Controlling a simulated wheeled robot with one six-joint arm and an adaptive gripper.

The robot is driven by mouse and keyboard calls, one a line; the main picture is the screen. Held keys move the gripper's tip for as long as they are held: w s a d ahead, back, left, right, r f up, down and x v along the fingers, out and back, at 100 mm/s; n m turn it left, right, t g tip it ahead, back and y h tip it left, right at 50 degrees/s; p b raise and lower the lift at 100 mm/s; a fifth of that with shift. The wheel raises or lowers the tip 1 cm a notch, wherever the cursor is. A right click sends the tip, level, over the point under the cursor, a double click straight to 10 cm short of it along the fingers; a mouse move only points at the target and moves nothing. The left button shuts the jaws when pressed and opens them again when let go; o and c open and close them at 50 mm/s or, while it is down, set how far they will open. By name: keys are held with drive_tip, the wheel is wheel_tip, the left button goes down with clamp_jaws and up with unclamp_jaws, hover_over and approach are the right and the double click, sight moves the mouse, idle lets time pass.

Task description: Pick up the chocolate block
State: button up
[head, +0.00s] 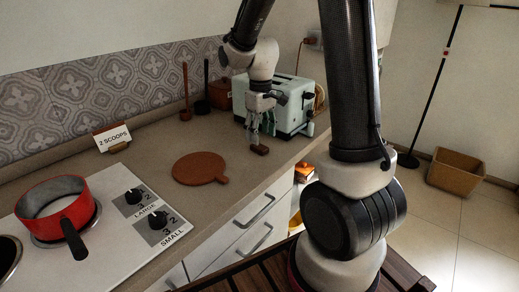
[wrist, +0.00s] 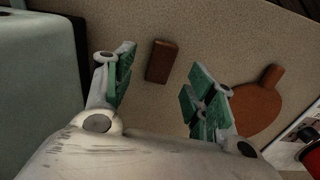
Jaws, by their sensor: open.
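The chocolate block (wrist: 161,62) is a small dark brown bar lying on the speckled counter. In the head view the block (head: 260,150) lies just below my gripper, in front of the toaster. My gripper (head: 261,130) points down over it, with green finger pads. In the wrist view my gripper (wrist: 163,85) is open, its two fingers wide apart. The block appears between the fingers and beyond them, nearer the left finger. It looks apart from both, and nothing is held.
The pale green toaster (head: 283,103) stands close behind and beside my gripper. A round brown board (head: 199,168) lies to the left on the counter (head: 150,170). A red pot (head: 55,212) sits on the stove at left. A "2 SCOOPS" sign (head: 112,138) stands near the tiled wall.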

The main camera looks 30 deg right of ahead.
sight(259, 146)
wheel_tip(259, 146, down, 4)
drive_tip(key=shift+w+a+f, duration=0.1)
drive_tip(key=shift+w+f, duration=0.05)
drive_tip(key=shift+f, duration=0.05)
drive_tip(key=c, duration=1.1)
drive_tip(key=shift+r, duration=0.1)
